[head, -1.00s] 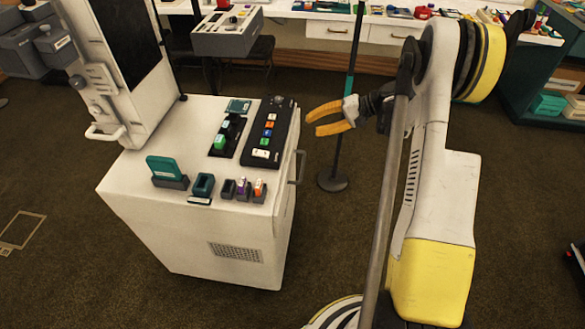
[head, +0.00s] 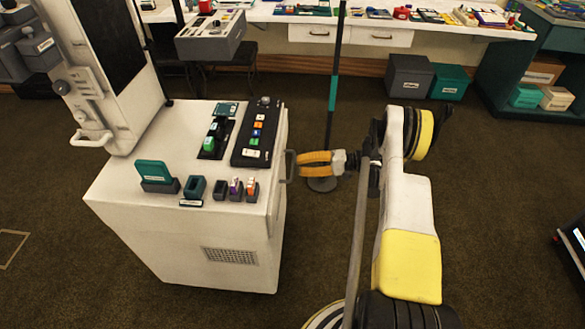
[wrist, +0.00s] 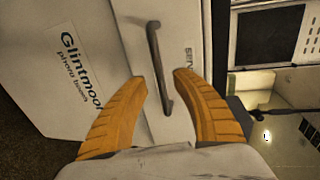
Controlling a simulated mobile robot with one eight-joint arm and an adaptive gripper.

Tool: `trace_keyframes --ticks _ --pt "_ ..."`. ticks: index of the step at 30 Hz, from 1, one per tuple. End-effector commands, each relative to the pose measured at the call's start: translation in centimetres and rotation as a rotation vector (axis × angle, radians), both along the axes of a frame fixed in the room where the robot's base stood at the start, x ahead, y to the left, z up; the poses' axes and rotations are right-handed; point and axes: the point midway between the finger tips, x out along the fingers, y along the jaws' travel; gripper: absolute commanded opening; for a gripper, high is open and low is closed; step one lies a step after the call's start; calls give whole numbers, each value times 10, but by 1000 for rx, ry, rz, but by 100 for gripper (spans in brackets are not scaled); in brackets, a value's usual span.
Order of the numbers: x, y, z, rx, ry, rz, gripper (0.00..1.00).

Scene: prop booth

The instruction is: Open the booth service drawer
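The white booth cabinet (head: 200,215) stands left of centre in the head view. Its service drawer front is on the right side, with a grey bar handle (head: 290,166). In the wrist view the drawer front (wrist: 175,40) shows part of a label, and the handle (wrist: 158,65) runs up and down the picture. My gripper (head: 300,163) is open, with orange fingers just right of the handle. In the wrist view the fingertips (wrist: 160,82) are spread on both sides of the handle's lower part. I cannot tell whether they touch it. The drawer looks shut.
A button panel (head: 257,133) and small holders stand on the cabinet top. A thin pole on a round base (head: 322,184) stands close behind my gripper. A long white table (head: 400,25) is at the back. The carpet right of my arm is mostly clear.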

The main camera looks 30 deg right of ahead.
Motion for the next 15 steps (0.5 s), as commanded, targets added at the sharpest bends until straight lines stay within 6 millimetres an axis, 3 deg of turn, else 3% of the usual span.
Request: trace_keyframes --ticks 6,15 --pt "15 23 -7 0 0 2 33" --pt "19 27 -7 -1 1 0 33"
